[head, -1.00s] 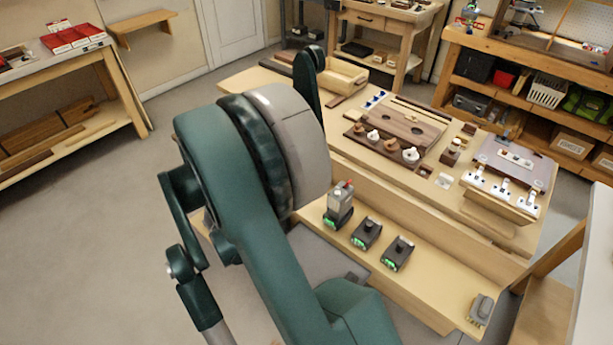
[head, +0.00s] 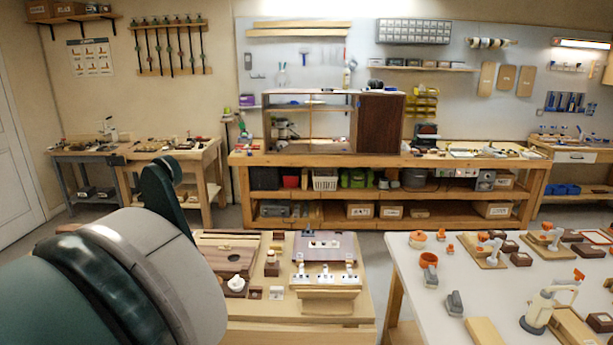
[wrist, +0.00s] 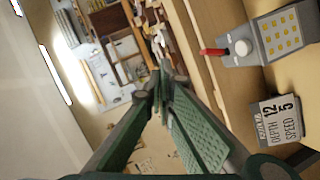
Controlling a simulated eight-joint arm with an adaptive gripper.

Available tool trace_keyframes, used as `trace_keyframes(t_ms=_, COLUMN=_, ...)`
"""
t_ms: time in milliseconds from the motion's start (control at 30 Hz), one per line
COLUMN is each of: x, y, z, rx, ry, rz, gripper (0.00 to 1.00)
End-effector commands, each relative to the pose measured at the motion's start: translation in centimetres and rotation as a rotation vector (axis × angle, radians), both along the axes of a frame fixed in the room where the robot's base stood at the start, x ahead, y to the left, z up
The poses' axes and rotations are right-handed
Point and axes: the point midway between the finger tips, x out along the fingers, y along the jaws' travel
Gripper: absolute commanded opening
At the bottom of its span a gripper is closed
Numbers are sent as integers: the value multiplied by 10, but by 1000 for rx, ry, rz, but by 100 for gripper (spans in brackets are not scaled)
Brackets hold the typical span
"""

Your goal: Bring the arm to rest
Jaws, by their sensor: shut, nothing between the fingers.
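My gripper (wrist: 160,88) shows in the wrist view, its two dark green fingers drawn together at the tips with nothing between them. It is clear of the things around it. The wrist view is tilted on its side. In the head view my green and grey arm fills the lower left, and my gripper is out of that picture.
In the wrist view a grey box (wrist: 284,38) with yellow squares, a white knob and a red lever is at upper right. A "DEPTH 12 SPEED 5" card (wrist: 278,119) is below it. In the head view a wooden bench (head: 345,307) and a white table (head: 440,325) stand in front.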

Motion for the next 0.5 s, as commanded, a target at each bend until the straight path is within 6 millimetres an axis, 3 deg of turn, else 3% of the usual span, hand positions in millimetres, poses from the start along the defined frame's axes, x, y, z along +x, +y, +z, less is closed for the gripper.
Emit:
trace_keyframes(t_ms=200, x=33, y=-54, z=24, rx=26, ry=77, rz=-39, gripper=0)
trace_keyframes(t_ms=500, x=64, y=-129, z=53, rx=74, ry=177, rz=-88, gripper=0)
